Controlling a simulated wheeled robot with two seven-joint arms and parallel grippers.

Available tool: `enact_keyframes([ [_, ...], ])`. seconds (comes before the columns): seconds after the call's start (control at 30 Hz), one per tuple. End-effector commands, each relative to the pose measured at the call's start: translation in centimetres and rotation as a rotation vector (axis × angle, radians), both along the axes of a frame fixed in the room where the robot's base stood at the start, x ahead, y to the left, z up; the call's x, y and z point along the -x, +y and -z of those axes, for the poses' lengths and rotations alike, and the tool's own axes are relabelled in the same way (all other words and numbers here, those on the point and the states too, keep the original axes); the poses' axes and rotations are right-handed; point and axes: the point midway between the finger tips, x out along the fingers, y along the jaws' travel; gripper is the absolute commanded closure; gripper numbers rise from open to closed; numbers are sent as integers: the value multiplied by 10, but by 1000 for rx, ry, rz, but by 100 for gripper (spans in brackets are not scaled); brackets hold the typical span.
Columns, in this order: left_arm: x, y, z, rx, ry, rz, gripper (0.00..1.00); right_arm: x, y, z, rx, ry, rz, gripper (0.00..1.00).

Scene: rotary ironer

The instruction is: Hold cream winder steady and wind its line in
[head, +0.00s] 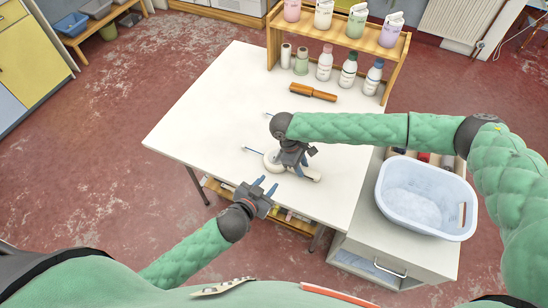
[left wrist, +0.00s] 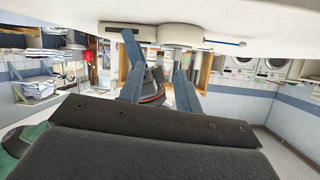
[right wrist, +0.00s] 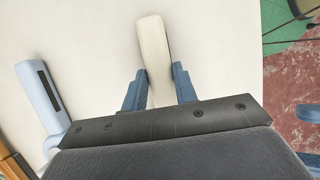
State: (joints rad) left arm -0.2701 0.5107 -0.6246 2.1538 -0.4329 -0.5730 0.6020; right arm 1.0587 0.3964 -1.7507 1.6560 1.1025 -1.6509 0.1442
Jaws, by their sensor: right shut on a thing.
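The cream winder (head: 312,175) lies on the white table near its front edge, with a long body and a round part at its left end. My right gripper (head: 296,166) comes down over it and hides its middle. In the right wrist view its cream bar (right wrist: 153,45) stands between the fingers of the right gripper (right wrist: 158,88), which are shut on it. A thin line or rod with a blue end (head: 246,149) sticks out left of the winder. My left gripper (head: 264,187) is open and empty, just off the front edge, with fingers toward the winder.
A light-blue item with a dark strip (right wrist: 40,88) lies beside the winder. A pale blue basin (head: 425,228) sits on the right cabinet. The table's left part is clear.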

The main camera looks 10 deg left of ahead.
Motion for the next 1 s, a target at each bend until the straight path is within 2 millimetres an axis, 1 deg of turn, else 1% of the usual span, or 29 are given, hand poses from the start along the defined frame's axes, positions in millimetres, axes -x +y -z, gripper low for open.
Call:
enact_keyframes([
  [0.03,-4,6,-5,18,6,-21,66,0,0,0,0,0,0,99],
  [0.1,-8,13,-10,47,18,-50,66,0,0,0,0,0,0,99],
  [0.2,-12,20,-15,78,31,-84,66,0,0,0,0,0,0,99],
  [0.37,-16,25,-19,106,40,-111,66,0,0,0,0,0,0,99],
  [0.57,-29,22,-15,109,40,-114,66,0,0,0,0,0,0,99],
  [1.0,-82,3,9,108,40,-114,66,0,0,0,0,0,0,99],
])
